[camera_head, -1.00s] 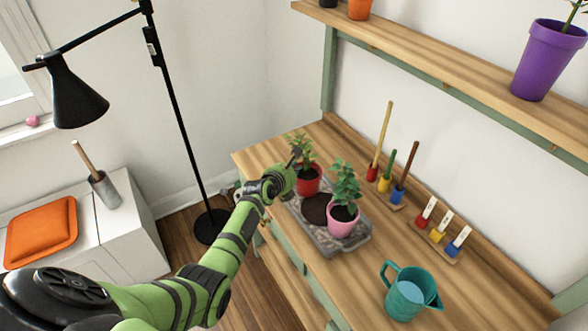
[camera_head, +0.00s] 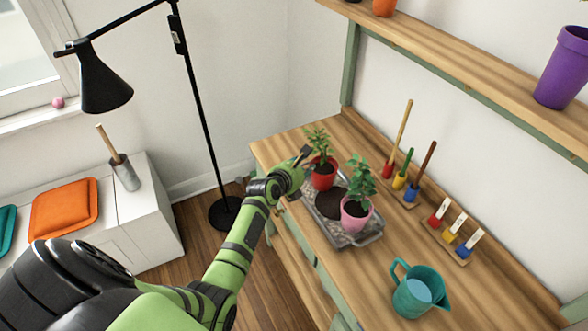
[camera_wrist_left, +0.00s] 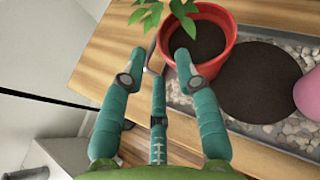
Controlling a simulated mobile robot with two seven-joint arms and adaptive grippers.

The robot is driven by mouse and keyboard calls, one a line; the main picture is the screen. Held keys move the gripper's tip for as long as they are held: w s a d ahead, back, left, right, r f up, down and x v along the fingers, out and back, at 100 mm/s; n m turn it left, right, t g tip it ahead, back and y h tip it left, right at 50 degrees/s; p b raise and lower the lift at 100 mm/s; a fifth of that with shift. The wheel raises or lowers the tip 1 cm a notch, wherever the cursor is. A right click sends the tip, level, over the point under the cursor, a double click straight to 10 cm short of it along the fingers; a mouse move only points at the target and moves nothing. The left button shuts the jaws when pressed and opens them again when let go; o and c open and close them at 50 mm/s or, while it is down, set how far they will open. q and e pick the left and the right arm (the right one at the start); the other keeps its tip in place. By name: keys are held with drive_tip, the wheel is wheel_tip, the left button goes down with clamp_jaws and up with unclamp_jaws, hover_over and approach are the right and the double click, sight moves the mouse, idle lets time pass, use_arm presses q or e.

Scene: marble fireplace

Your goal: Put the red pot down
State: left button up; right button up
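The red pot (camera_head: 324,178), with a green plant in dark soil, stands upright at the far end of the grey tray (camera_head: 372,237). In the left wrist view the red pot (camera_wrist_left: 222,60) is at the top right. My left gripper (camera_head: 300,160) is at the pot's left side. In the left wrist view its teal fingers (camera_wrist_left: 160,62) are spread apart. One fingertip overlaps the pot's near rim and the other is clear of it on the left. I cannot tell whether any finger touches the pot. My right gripper is not in view.
A pink pot (camera_head: 354,214) with a plant and a dark round soil patch (camera_head: 330,203) are on the tray beside the red pot. Tools in coloured holders (camera_head: 400,184) stand behind. A teal watering can (camera_head: 415,294) is at the front right. A black floor lamp (camera_head: 205,110) stands left.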

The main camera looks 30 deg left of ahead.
use_arm(q)
drive_tip(key=v, duration=0.6)
drive_tip(key=shift+s, duration=0.25)
drive_tip(key=shift+r, duration=0.1)
